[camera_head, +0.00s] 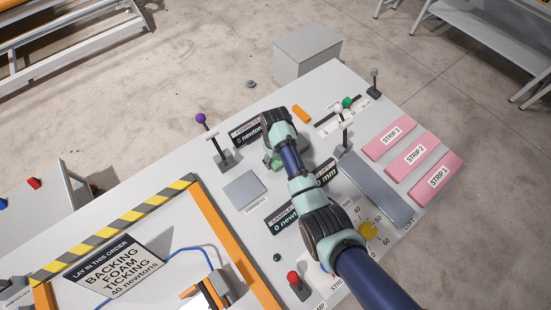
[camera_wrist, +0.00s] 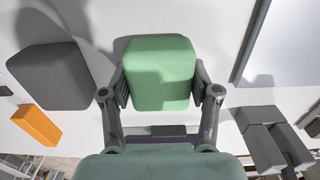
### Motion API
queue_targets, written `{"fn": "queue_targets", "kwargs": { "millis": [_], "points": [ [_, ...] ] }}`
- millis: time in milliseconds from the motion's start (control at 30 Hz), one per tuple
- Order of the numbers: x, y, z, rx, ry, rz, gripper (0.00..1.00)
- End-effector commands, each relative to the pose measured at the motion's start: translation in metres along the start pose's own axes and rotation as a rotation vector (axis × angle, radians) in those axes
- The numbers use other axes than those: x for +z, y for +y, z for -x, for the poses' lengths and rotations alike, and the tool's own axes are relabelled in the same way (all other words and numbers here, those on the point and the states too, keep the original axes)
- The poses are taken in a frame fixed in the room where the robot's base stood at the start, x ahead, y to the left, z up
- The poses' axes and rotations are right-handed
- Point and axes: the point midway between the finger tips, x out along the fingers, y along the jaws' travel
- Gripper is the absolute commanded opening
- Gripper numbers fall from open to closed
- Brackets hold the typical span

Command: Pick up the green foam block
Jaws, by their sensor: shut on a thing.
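The green foam block (camera_wrist: 160,72) is a rounded light-green block. In the wrist view it sits between the two fingers of my gripper (camera_wrist: 160,88), which touch its left and right sides. My gripper is shut on it. In the head view only a small part of the green foam block (camera_head: 269,161) shows beside my gripper (camera_head: 275,158); my arm hides the rest. I cannot tell for sure whether it rests on the white table or is raised above it.
A dark grey block (camera_wrist: 50,75) and an orange block (camera_wrist: 37,124) lie left in the wrist view. In the head view, a purple-knobbed lever (camera_head: 215,140), a grey square pad (camera_head: 245,189), a long grey plate (camera_head: 375,188) and pink strips (camera_head: 412,155) surround my arm.

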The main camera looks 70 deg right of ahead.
Motion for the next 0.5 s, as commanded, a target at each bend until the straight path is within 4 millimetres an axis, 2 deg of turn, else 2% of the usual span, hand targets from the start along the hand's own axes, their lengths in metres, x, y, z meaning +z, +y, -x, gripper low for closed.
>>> {"fn": "queue_targets", "kwargs": {
  "millis": [167,233,500],
  "points": [
    [-0.001,0.000,0.026,0.001,0.003,0.000,0.50],
    [-0.001,0.000,0.044,0.001,0.004,0.000,0.50],
    [-0.001,0.000,0.140,0.002,0.005,0.000,0.50]
  ]
}}
